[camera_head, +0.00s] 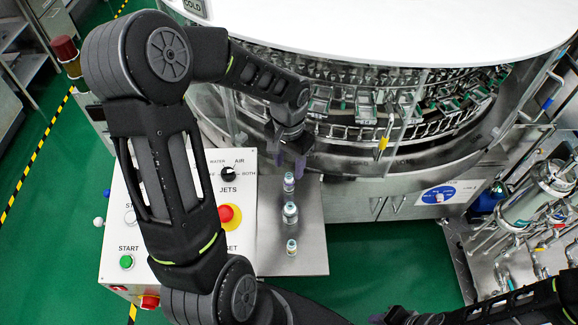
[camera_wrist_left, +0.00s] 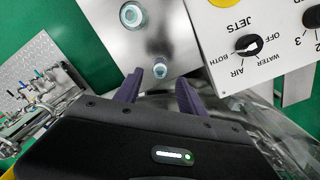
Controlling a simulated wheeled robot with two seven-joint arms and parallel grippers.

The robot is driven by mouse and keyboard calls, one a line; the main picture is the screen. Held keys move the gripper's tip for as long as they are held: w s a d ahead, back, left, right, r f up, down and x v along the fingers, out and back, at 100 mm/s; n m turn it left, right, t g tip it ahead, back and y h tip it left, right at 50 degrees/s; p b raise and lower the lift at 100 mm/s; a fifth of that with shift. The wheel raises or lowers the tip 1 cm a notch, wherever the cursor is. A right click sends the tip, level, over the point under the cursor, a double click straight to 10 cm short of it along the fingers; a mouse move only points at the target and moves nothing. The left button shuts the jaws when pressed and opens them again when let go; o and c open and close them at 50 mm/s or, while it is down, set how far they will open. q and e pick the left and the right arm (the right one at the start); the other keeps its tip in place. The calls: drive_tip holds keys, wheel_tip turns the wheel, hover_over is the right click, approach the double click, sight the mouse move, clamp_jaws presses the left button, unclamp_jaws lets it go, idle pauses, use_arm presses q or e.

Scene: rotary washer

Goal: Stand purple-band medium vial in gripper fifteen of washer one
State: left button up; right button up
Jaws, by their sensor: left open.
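Several small capped vials stand upright in a row on a metal shelf (camera_head: 305,262). The far vial (camera_head: 289,183) looks purplish around its body; the middle vial (camera_head: 290,212) is wider, and a near vial (camera_head: 292,247) stands at the front. My left gripper (camera_head: 291,163) is open just beyond the far vial, pointing down. In the left wrist view its purple fingers (camera_wrist_left: 160,92) are apart, with the far vial (camera_wrist_left: 160,72) showing between and past the tips. The washer's (camera_head: 400,105) ring carries many metal grippers; I cannot read which is fifteen. My right gripper (camera_head: 390,318) is partly cut off at the bottom edge.
A white control panel (camera_head: 115,235) with a red stop button (camera_head: 226,213) and dials stands left of the shelf. A clear guard and white cover (camera_head: 400,30) top the washer. Pipes and a steel vessel (camera_head: 540,190) stand at the right. Green floor lies below the shelf.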

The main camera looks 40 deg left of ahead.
sight(289, 176)
use_arm(q)
wheel_tip(289, 176, up, 4)
drive_tip(key=shift+r+p, duration=0.15)
drive_tip(key=shift+p, duration=0.75)
use_arm(e)
drive_tip(key=v, duration=0.2)
drive_tip(key=shift+a+r, duration=0.15)
drive_tip(key=shift+r, duration=0.25)
use_arm(q)
drive_tip(key=shift+d, duration=0.1)
drive_tip(key=shift+c, duration=0.4)
